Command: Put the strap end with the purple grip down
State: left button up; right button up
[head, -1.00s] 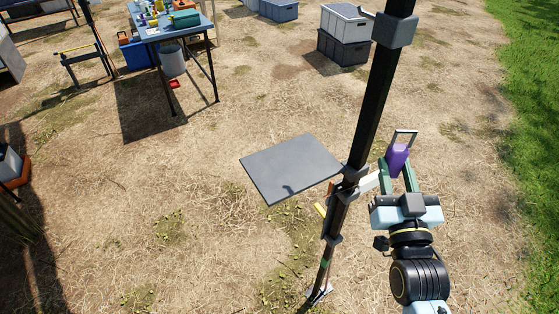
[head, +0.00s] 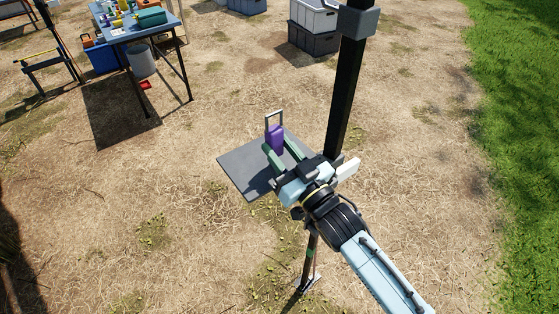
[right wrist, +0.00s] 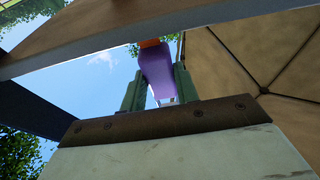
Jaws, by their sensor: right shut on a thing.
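The purple grip of the strap end (head: 275,138), with a grey metal loop on top, stands between the green fingers of my right gripper (head: 282,151). The gripper is shut on it. In the head view it is over the grey plate (head: 236,168) fixed to the dark post; I cannot tell whether it touches the plate. In the right wrist view the purple grip (right wrist: 155,70) is held between the two green fingers (right wrist: 157,92). My left gripper is not in view.
The dark post (head: 345,90) rises just right of the plate. A white block (head: 348,170) sticks out beside it. A blue-grey table (head: 140,30) with bottles and a green box stands at the back left, a grey bucket (head: 141,62) by it. Stacked crates (head: 314,40) stand behind. Dry ground lies open around.

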jog(key=shift+f, duration=1.6)
jog(key=shift+f+b, duration=0.15)
jog(key=shift+b, duration=0.15)
jog(key=o, duration=0.8)
jog(key=shift+r, duration=0.2)
jog(key=v, duration=1.2)
jog(key=shift+f, duration=0.1)
